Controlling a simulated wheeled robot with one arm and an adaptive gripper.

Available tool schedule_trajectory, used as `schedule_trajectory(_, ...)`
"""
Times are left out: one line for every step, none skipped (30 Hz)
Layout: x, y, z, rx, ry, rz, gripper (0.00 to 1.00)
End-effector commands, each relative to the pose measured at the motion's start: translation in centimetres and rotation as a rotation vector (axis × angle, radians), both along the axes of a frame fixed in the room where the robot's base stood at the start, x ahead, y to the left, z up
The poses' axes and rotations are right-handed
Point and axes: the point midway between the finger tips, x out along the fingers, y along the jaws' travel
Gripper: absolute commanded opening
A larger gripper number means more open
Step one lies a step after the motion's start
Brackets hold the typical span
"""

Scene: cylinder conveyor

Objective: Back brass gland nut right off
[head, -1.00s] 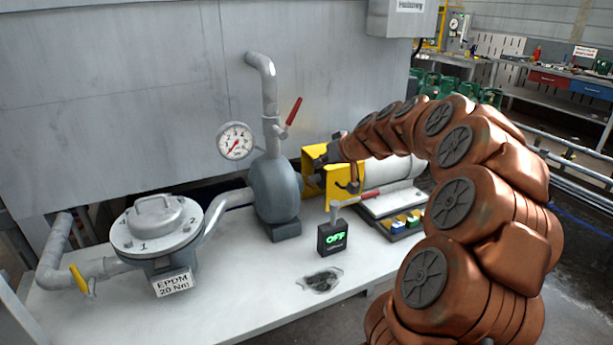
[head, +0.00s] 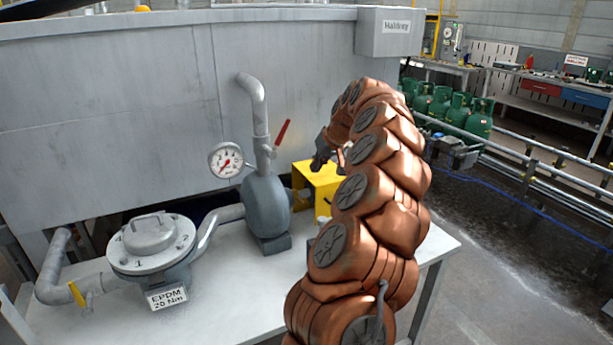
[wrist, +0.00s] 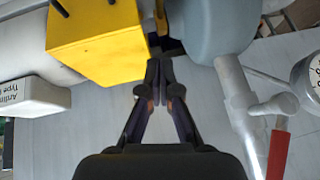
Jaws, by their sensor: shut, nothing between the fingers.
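A small brass-coloured piece (wrist: 160,17) shows in the wrist view, in the gap between the yellow guard (wrist: 100,45) and the grey pump body (wrist: 215,28). I cannot tell for sure that it is the gland nut. My gripper (wrist: 159,66) is shut and empty, its fingertips together just below that gap and near the guard's corner. A dark part beyond the tips partly fills the gap. The nut cannot be made out there.
A pipe with a red-handled valve (head: 281,133) and a gauge (head: 226,160) stand left of my gripper. A lidded housing (head: 150,240) sits further left on the white bench (head: 235,310). My arm hides the bench's right part. A white box (wrist: 30,95) lies beyond the guard.

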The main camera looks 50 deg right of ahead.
Motion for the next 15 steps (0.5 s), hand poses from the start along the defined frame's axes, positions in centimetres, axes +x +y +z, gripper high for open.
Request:
schedule_trajectory(0.4,0.1,-0.5,0.003,0.003,0.002,0.00)
schedule_trajectory(0.6,0.1,-0.8,0.004,0.002,0.002,0.00)
schedule_trajectory(0.9,0.1,-1.3,0.004,0.002,0.002,0.00)
schedule_trajectory(1.3,0.0,-1.7,0.003,0.002,0.003,0.00)
schedule_trajectory(1.6,0.0,-2.1,0.002,0.001,0.002,0.00)
schedule_trajectory(2.0,0.0,-2.7,0.002,0.002,0.002,0.00)
schedule_trajectory(2.3,0.0,-3.2,0.004,0.003,0.003,0.00)
schedule_trajectory(2.6,0.0,-3.7,0.003,0.004,0.004,0.00)
schedule_trajectory(3.0,0.0,-4.3,0.004,0.005,0.005,0.00)
schedule_trajectory(3.3,0.0,-4.8,0.004,0.004,0.005,0.00)
schedule_trajectory(3.6,-0.1,-5.2,0.003,0.003,0.004,0.00)
schedule_trajectory(3.9,-0.1,-5.7,0.002,0.002,0.004,0.00)
schedule_trajectory(4.2,-0.2,-6.1,0.002,0.002,0.004,0.00)
schedule_trajectory(4.4,-0.2,-6.4,0.002,0.002,0.004,0.00)
schedule_trajectory(4.7,-0.2,-7.0,0.003,0.003,0.004,0.00)
